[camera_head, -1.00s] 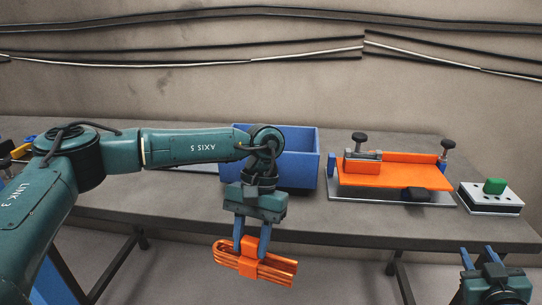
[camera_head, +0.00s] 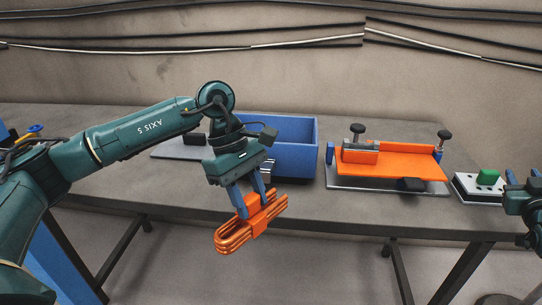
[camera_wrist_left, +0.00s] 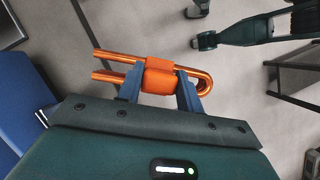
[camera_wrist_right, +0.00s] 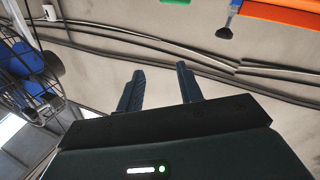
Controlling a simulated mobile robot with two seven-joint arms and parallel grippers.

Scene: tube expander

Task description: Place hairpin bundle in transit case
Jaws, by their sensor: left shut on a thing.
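The hairpin bundle (camera_head: 240,228) is a set of copper-orange bent tubes with an orange band around its middle. My left gripper (camera_head: 253,203) is shut on it at the band and holds it in the air in front of the table's front edge. The left wrist view shows the band (camera_wrist_left: 160,76) between the two blue fingers (camera_wrist_left: 158,88). A blue open-topped box (camera_head: 293,158), likely the transit case, stands on the table behind my left gripper, partly hidden by it. My right gripper (camera_wrist_right: 158,88) is open and empty in the right wrist view.
An orange fixture (camera_head: 400,163) with black knobs stands on a grey plate right of the blue box. A white box with a green button (camera_head: 487,177) is further right. A grey plate (camera_head: 177,148) lies left of the box. Cables run along the wall.

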